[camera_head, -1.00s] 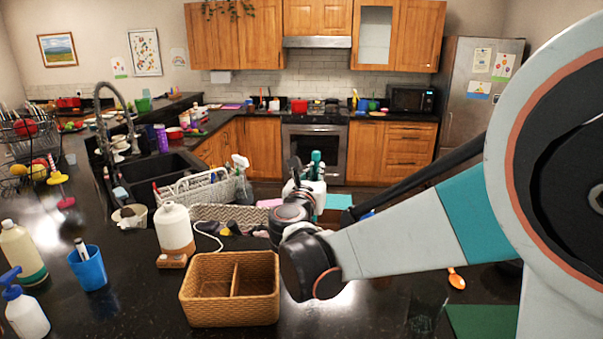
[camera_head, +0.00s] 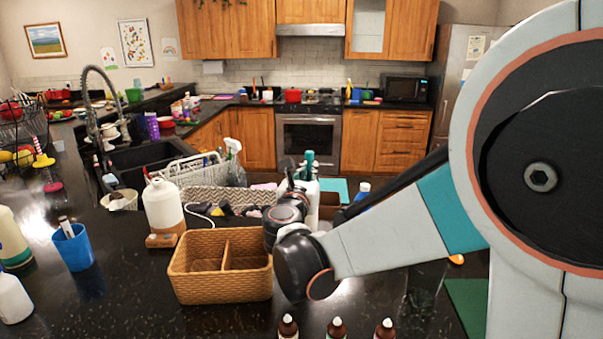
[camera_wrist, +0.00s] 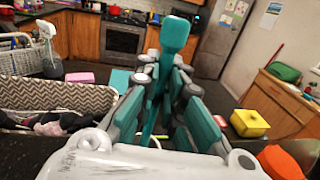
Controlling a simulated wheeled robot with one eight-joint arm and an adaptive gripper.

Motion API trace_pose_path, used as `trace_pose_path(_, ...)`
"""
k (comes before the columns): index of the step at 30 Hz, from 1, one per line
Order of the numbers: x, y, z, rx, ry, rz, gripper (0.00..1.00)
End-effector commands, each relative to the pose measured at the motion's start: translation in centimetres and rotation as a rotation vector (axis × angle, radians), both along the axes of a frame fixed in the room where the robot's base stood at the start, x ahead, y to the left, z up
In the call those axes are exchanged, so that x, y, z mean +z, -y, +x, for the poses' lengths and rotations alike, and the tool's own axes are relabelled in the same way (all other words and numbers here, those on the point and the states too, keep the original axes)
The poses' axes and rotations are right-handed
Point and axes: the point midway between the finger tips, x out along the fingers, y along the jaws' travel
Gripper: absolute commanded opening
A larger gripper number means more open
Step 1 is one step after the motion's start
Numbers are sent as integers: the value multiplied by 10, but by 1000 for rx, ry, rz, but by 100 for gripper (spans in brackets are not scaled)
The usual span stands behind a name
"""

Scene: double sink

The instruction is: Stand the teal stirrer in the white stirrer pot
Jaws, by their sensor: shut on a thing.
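The teal stirrer (camera_wrist: 176,34) stands up between the fingers of my gripper (camera_wrist: 168,68) in the wrist view, with its broad end above the fingertips. My gripper is shut on it; its lower part is largely hidden by the fingers. In the head view the stirrer's teal top (camera_head: 309,157) shows above my gripper (camera_head: 303,178), behind the wicker basket. I cannot make out the white stirrer pot with certainty in either view.
A two-part wicker basket (camera_head: 190,283) stands in front of my wrist. A white jug (camera_head: 162,204), a blue cup (camera_head: 75,250) and a white dish rack (camera_head: 190,173) are to the left. Several brown bottles (camera_head: 337,328) line the front edge. A yellow container (camera_wrist: 249,123) is at right.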

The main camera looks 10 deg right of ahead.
Motion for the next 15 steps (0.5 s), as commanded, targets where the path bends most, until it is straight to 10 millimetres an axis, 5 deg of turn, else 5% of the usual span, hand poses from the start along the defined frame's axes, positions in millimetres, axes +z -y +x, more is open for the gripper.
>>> trace_pose_path(14,-10,0,0,0,0,0,0)
trace_pose_path(15,-10,0,0,0,0,0,10)
